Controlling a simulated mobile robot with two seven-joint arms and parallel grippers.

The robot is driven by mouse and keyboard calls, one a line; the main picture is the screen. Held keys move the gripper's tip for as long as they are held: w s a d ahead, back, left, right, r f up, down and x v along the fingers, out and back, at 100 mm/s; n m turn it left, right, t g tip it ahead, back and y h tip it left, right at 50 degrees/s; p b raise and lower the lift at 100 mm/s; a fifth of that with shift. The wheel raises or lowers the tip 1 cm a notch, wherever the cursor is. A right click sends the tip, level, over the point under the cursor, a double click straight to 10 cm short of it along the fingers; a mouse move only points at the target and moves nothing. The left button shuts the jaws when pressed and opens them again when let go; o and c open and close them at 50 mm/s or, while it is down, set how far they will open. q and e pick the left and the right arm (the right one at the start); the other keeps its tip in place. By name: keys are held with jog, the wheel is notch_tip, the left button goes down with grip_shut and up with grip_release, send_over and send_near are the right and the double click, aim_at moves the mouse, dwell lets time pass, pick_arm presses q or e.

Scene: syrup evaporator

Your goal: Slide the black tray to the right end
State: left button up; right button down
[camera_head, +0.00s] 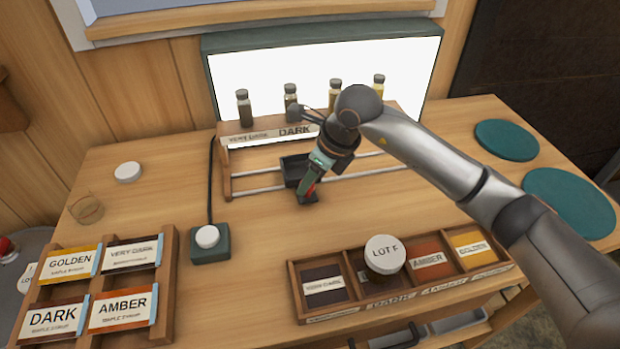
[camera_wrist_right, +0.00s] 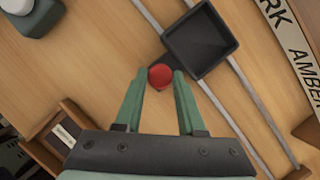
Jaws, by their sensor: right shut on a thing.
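The black tray (camera_head: 290,165) sits on two metal rails of a wooden rack, left of the rails' middle in the head view; my right arm hides part of it. The tray also shows empty in the right wrist view (camera_wrist_right: 201,40), with a short arm ending in a red knob (camera_wrist_right: 160,76). My right gripper (camera_wrist_right: 160,80) is shut on the red knob, its green fingers on either side of it. In the head view, the right gripper (camera_head: 308,196) points down at the rack's front. My left gripper is not in view.
Several small bottles (camera_head: 244,108) stand on the rack's ledge before a bright light panel (camera_head: 300,75). A LOT F jar (camera_head: 384,255) stands in the divided wooden box (camera_head: 490,284) in front. A button box (camera_head: 210,243) is at left. Two green discs (camera_head: 507,140) lie at right.

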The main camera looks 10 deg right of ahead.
jog(key=d+b, duration=0.3)
jog(key=d, duration=1.3)
jog(key=shift+d+b, duration=0.3)
jog(key=shift+d, duration=0.05)
jog(key=d, duration=1.3)
jog(key=shift+r, duration=0.1)
jog(key=shift+d, duration=0.4)
jog(key=c, duration=0.6)
grip_release()
jog(key=shift+d, duration=0.1)
jog(key=shift+o, duration=0.4)
jog(key=shift+s, duration=0.1)
